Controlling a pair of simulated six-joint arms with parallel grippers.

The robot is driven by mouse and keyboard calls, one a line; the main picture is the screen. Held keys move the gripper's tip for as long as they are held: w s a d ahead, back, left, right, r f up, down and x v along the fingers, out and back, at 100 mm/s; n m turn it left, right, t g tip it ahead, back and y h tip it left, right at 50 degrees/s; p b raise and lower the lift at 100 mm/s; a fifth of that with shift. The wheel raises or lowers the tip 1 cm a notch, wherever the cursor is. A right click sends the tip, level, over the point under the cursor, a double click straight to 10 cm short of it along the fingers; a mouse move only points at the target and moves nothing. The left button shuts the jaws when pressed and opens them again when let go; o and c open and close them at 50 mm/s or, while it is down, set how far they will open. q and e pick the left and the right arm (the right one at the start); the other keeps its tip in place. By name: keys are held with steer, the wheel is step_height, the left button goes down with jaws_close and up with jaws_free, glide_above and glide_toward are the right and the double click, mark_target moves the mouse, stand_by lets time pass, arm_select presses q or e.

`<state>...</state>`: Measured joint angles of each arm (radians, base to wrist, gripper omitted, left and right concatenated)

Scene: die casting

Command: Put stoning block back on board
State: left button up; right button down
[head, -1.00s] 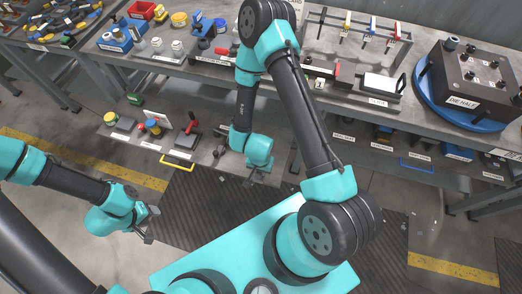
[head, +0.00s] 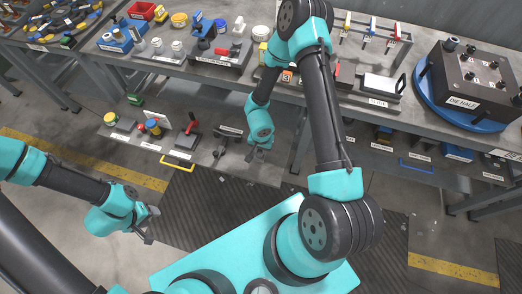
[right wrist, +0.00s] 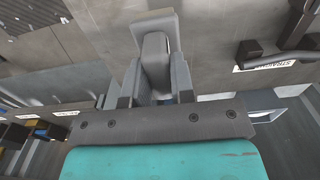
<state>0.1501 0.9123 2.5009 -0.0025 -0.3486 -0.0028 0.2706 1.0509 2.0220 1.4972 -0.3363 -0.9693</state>
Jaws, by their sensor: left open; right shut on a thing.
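My right gripper (head: 257,153) is over the right part of the grey lower shelf in the head view. In the right wrist view it is shut on a small grey block (right wrist: 155,48), likely the stoning block, which sticks out between the two fingers. A paler grey piece shows around and beyond the block; I cannot tell whether it belongs to it. In the head view the held block is too small to make out. My left gripper (head: 150,225) is open and empty above the floor at the left, away from the shelf.
The lower shelf bears a dark tool (head: 226,143), a red-handled tool (head: 191,127) and a yellow handle (head: 177,163). A label (right wrist: 265,63) and a dark bar tool (right wrist: 285,52) lie right of the held block. The upper bench holds blue bins (head: 115,39) and the die half (head: 478,80).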

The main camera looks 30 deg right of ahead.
mark_target(261, 151)
steer(key=shift+w+d, duration=0.1)
steer(key=shift+w, duration=0.05)
steer(key=shift+w+d, duration=0.15)
steer(key=shift+w, duration=0.05)
steer(key=shift+f, duration=1.8)
steer(key=shift+f, duration=0.1)
steer(key=c, duration=1)
jaws_free()
step_height(261, 151, up, 12)
steer(key=shift+r, duration=0.15)
